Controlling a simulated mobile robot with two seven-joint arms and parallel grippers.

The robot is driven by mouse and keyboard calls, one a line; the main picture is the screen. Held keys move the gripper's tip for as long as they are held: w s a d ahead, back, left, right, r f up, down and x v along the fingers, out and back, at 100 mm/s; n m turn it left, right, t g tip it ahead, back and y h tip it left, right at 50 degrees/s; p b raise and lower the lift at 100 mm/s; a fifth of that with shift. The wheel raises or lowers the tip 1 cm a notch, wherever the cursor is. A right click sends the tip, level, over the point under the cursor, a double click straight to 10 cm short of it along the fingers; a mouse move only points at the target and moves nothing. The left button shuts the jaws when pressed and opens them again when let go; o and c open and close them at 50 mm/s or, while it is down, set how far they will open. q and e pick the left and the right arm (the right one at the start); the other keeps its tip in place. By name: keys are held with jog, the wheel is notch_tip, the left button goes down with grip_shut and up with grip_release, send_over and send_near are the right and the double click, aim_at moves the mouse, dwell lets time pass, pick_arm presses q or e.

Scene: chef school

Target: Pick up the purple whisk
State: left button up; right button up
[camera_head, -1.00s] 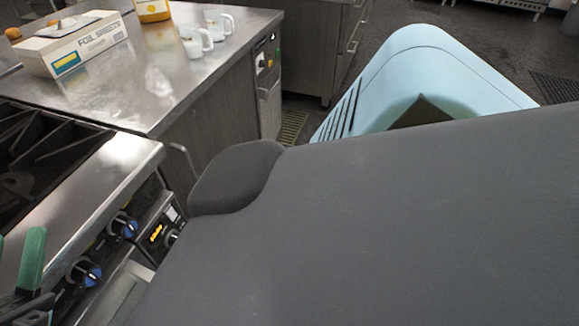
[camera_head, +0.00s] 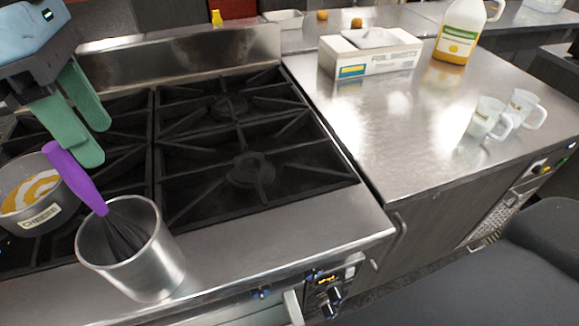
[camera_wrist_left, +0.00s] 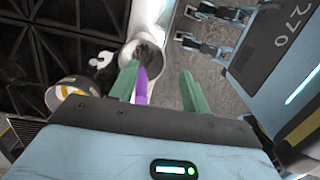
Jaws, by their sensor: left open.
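The purple whisk (camera_head: 76,178) leans in a metal cup (camera_head: 160,262) on the front edge of the stove, handle up and tilted left, its dark wires inside the cup. My left gripper (camera_head: 93,140), with green fingers, is open above and just behind the handle in the head view. In the left wrist view the whisk's purple handle (camera_wrist_left: 141,86) shows between the open fingers of the left gripper (camera_wrist_left: 158,78), close to the left finger. The metal cup (camera_wrist_left: 128,54) lies beyond the fingertips there. I cannot tell whether a finger touches the handle. My right gripper is not in view.
A pot (camera_head: 40,218) with yellow and white contents stands left of the cup. The stove grates (camera_head: 240,165) are otherwise mostly bare. A steel counter (camera_head: 400,155) to the right holds a foil box (camera_head: 372,60), a jug (camera_head: 460,30) and two mugs (camera_head: 488,117).

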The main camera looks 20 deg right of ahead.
aim_at(53, 152)
pick_arm(q)
jog(key=shift+n+t+y, duration=0.4)
jog(key=shift+n+y, duration=0.2)
jog(key=shift+n, duration=0.2)
jog(key=a, duration=0.4)
jog(key=shift+w+a+r, duration=0.25)
jog(key=shift+w, duration=0.15)
jog(key=shift+s+a, duration=0.15)
jog(key=shift+a, duration=0.1)
jog(key=shift+d+f, duration=0.15)
jog(key=shift+d, duration=0.1)
jog(key=shift+f, duration=1.15)
jog(key=f, duration=0.2)
jog(key=w+f, duration=0.1)
jog(key=f, duration=0.1)
jog(key=shift+a+f, duration=0.1)
jog(key=shift+f, duration=0.5)
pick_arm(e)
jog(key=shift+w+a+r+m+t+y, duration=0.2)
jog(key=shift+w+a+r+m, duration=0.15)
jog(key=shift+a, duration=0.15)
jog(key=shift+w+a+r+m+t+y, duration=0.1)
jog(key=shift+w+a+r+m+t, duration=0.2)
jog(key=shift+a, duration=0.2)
